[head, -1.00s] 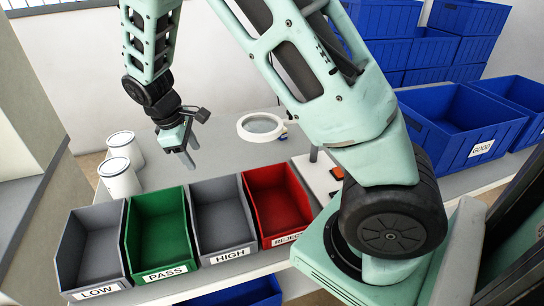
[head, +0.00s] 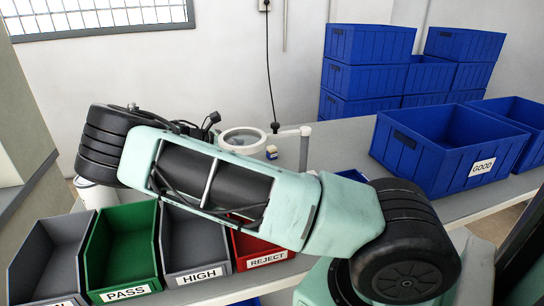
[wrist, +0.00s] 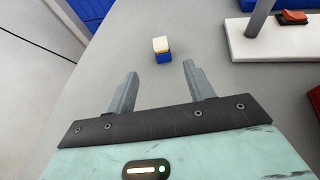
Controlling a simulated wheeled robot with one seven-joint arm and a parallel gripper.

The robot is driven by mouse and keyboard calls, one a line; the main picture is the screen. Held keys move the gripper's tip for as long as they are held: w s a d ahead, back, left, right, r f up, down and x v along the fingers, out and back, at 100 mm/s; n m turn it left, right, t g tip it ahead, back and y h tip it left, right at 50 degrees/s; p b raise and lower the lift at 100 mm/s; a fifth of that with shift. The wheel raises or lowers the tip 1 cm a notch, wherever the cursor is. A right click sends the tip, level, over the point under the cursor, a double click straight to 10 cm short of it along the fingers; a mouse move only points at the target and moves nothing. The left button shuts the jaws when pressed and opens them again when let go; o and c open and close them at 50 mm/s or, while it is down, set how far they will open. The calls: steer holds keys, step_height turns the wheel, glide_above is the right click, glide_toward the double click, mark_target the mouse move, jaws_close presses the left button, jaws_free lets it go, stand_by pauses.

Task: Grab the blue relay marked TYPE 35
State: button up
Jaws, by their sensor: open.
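A small block with a blue lower part and a pale top, likely the relay (wrist: 161,50), stands on the grey table in the wrist view. It also shows as a small blue and yellow block in the head view, beside the magnifier; its marking is too small to read. My gripper (wrist: 159,70) is open and empty in the wrist view. The block lies just beyond the fingertips, roughly in line with the gap between them, apart from both. In the head view my own arm hides the gripper's fingers.
The wrist view shows a white base (wrist: 275,38) with a red switch (wrist: 292,17) to the right. LOW-side, PASS (head: 122,250), HIGH and REJECT bins line the front; a GOOD crate (head: 440,150) stands right.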

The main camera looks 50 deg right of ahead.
mark_target(268, 149)
steer(key=x, duration=1.1)
steer(key=shift+s+d, duration=0.2)
steer(key=shift+d, duration=0.2)
steer(key=c, duration=1.1)
